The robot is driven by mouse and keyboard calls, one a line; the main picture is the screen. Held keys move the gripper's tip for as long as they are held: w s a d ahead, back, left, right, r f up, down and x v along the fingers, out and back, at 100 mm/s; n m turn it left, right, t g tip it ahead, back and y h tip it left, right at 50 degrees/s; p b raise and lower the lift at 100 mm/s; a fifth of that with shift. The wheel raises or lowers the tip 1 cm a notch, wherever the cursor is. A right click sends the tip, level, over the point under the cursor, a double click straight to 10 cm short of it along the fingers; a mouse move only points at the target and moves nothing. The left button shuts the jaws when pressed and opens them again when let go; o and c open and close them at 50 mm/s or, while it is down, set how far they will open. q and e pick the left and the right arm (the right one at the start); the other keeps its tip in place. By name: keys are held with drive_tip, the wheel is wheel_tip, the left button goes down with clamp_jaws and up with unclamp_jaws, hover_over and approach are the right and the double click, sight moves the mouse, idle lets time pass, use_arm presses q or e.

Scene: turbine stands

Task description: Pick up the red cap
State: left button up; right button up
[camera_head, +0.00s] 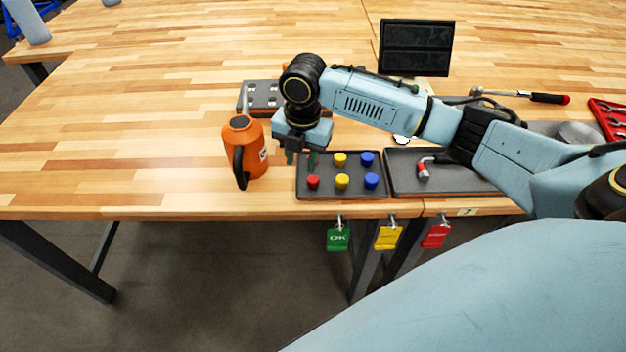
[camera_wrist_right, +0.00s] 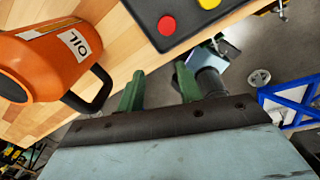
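A red cap (camera_head: 313,182) stands in the front left corner of a dark tray (camera_head: 326,193). Yellow caps (camera_head: 340,159) and blue caps (camera_head: 371,181) stand to its right in the same tray. My right gripper (camera_head: 301,158) is above the tray's left end, near the red cap. In the right wrist view its two green fingers (camera_wrist_right: 160,88) are apart with nothing between them. There the red cap (camera_wrist_right: 167,25) lies beyond the fingertips, clear of them. The gripper may hide part of the tray's back left corner. My left gripper is not in view.
An orange oil can (camera_head: 243,150) with a black handle stands just left of the tray. A second dark tray (camera_head: 400,180) with a red-handled part adjoins on the right. The table's left side is clear.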

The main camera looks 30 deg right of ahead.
sight(313, 179)
drive_tip(key=d+r+n, duration=0.2)
drive_tip(key=d+r, duration=0.1)
drive_tip(key=r, duration=0.1)
drive_tip(key=f, duration=0.9)
drive_tip(key=w+f, duration=0.1)
drive_tip(key=f, duration=0.3)
drive_tip(key=shift+d+f, duration=0.15)
drive_tip(key=shift+d, duration=0.15)
drive_tip(key=shift+c, duration=0.3)
clamp_jaws()
